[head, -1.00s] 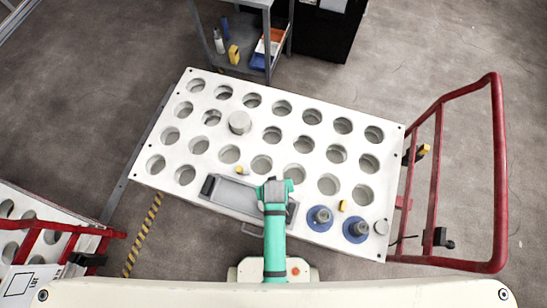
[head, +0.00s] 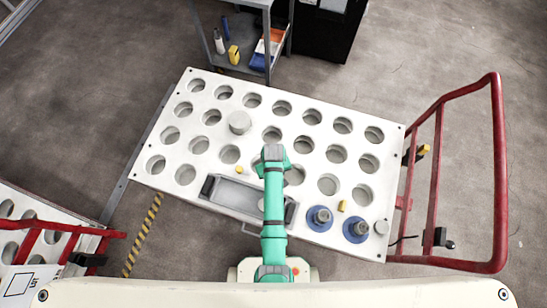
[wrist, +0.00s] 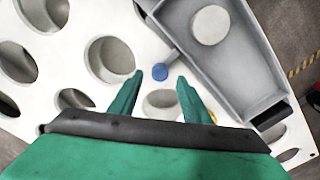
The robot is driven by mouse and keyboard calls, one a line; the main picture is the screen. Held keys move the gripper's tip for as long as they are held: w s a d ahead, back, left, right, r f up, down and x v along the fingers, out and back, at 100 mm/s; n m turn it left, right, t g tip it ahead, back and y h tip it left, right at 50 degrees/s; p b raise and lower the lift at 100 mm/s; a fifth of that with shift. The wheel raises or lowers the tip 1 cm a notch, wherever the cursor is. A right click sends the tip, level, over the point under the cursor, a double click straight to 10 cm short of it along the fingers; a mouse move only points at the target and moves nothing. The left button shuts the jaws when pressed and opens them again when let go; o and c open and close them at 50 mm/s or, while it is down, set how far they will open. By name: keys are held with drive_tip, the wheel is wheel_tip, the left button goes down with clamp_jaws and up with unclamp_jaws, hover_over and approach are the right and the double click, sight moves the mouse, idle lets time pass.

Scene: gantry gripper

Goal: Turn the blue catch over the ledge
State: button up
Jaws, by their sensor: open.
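The blue catch (wrist: 160,99) shows in the wrist view as a round blue knob with a short grey bar pointing up and right to the edge of the grey tray (wrist: 243,72). Whether the bar lies over the ledge I cannot tell. My gripper (wrist: 160,77) is open, its two green fingers on either side of the blue knob in the picture. I cannot tell the height between them. In the head view my arm hides the catch, and the gripper's fingers are out of sight under the wrist. The grey tray also shows there (head: 238,194), partly covered by my arm.
The white plate (head: 204,92) has several round holes. A red rail (head: 499,150) stands at right.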

drive_tip(key=shift+f, duration=2)
drive_tip(key=c, duration=1)
drive_tip(key=shift+c, duration=0.2)
drive_tip(key=shift+m, duration=0.3)
drive_tip(key=o, duration=1)
drive_tip(key=shift+o, duration=0.2)
wheel_tip(320, 180, up, 11)
